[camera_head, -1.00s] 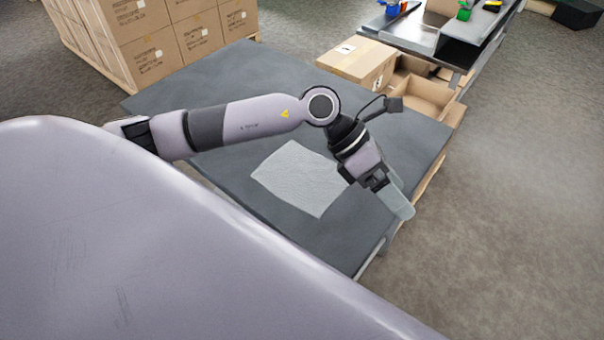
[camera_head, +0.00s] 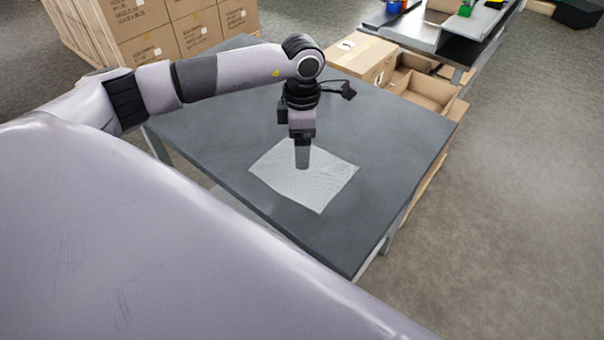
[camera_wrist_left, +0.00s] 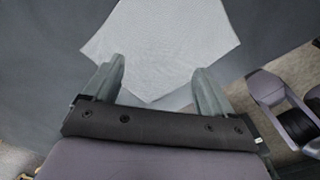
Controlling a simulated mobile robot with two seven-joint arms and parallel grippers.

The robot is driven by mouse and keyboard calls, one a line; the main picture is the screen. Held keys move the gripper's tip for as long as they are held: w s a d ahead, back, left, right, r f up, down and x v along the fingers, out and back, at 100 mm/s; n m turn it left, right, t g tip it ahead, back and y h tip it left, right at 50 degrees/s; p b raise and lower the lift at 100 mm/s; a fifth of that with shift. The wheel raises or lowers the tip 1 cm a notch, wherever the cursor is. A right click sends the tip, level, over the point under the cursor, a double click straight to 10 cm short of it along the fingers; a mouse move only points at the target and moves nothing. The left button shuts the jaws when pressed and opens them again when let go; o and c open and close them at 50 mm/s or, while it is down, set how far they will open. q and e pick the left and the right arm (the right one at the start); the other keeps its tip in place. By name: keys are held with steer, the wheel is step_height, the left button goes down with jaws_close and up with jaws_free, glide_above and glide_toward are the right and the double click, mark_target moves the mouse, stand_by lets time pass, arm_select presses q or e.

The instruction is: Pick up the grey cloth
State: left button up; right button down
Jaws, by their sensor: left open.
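The grey cloth (camera_head: 312,189) lies flat on the dark grey table, light in colour and roughly four-sided. My left gripper (camera_head: 302,166) points down over the upper middle of the cloth in the head view and hides a small part of it. In the left wrist view the cloth (camera_wrist_left: 165,45) spreads ahead of and between the two fingers of the left gripper (camera_wrist_left: 160,80). The fingers are apart with nothing held. I cannot tell whether the fingertips touch the cloth. My right gripper is not in view.
The dark table (camera_head: 225,125) is bare around the cloth. A closed cardboard box (camera_head: 362,58) and an open one (camera_head: 424,90) stand beyond its far right edge. Stacked cartons (camera_head: 165,30) stand behind it at the left. A bench (camera_head: 415,28) is at the upper right.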

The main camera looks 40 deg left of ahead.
arm_select(q)
step_height(320, 180, down, 6)
steer(key=b, duration=0.3)
steer(key=shift+r, duration=0.1)
jaws_close()
step_height(320, 180, up, 12)
steer(key=p, duration=0.7)
stand_by(0.3)
